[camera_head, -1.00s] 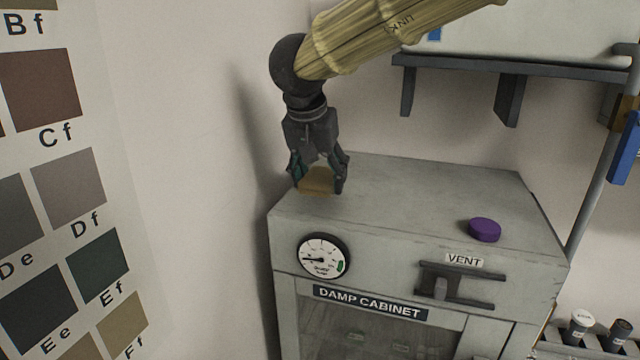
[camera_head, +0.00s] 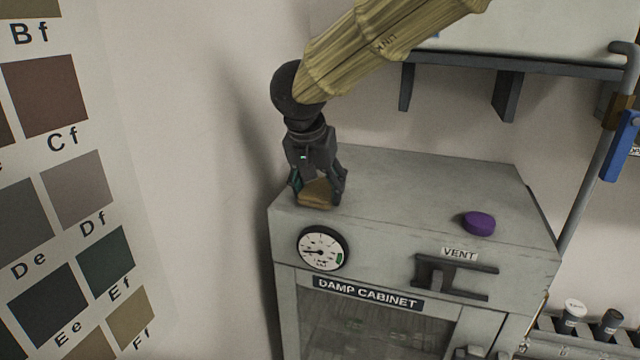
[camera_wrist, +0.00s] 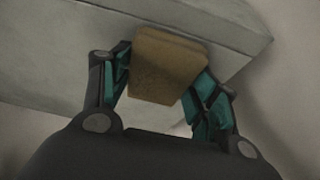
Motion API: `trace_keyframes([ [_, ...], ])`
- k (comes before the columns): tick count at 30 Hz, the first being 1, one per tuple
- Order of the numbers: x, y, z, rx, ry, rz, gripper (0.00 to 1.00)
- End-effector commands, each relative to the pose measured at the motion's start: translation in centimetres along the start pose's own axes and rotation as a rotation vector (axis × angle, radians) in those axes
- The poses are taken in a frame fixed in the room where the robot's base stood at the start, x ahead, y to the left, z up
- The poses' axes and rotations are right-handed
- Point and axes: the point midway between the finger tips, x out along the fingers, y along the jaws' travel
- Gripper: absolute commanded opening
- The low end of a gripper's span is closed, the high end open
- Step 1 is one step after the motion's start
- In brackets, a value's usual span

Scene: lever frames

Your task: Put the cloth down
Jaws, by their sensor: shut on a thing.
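The cloth (camera_head: 315,194) is a small tan, folded block. My gripper (camera_head: 318,188) is shut on it at the left front part of the damp cabinet's grey top (camera_head: 420,185). In the wrist view the cloth (camera_wrist: 168,68) sits between the two teal-padded fingers of my gripper (camera_wrist: 165,85), with the cabinet top behind it. I cannot tell whether the cloth touches the cabinet top or hangs just above it.
A purple round object (camera_head: 478,223) lies on the cabinet top at the right. The front has a dial gauge (camera_head: 322,249) and a vent slider (camera_head: 455,277). A shelf (camera_head: 520,75) is on the wall behind. The middle of the top is clear.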

Motion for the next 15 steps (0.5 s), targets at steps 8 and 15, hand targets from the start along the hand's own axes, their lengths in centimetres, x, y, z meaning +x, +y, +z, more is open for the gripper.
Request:
trace_keyframes([
  [8, 0.39, 0.05, 0.34, -0.003, -0.006, 0.004, 0.82],
  [15, 0.29, 0.06, 0.25, -0.002, -0.004, 0.003, 0.82],
])
